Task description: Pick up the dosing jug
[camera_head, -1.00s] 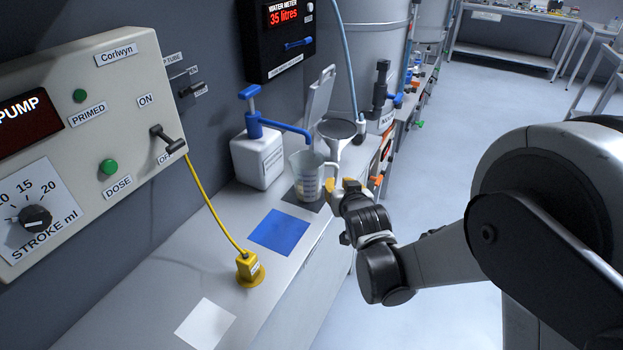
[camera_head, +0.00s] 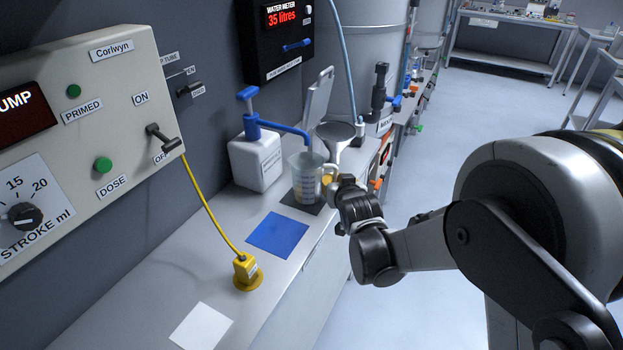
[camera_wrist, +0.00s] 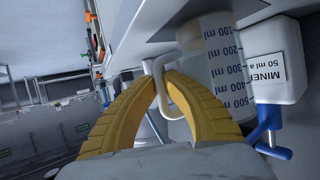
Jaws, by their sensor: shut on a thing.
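The dosing jug (camera_head: 305,180) is a clear cup with blue graduation marks. It is upright at the black square mat (camera_head: 300,204) on the bench, under the spout of the blue pump; I cannot tell whether its base touches the mat. My gripper (camera_head: 330,186) reaches it from the right. In the wrist view the jug (camera_wrist: 225,65) shows its ml scale, and my yellow-padded fingers (camera_wrist: 163,80) are shut on its pale handle (camera_wrist: 178,92). The wrist view is turned, so the jug appears upside down.
A white bottle with a blue pump (camera_head: 256,160) stands just left of the jug. A grey funnel (camera_head: 336,132) stands behind it. A blue mat (camera_head: 277,235), a yellow plug (camera_head: 246,270) and a white square (camera_head: 201,327) lie nearer. The aisle on the right is clear.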

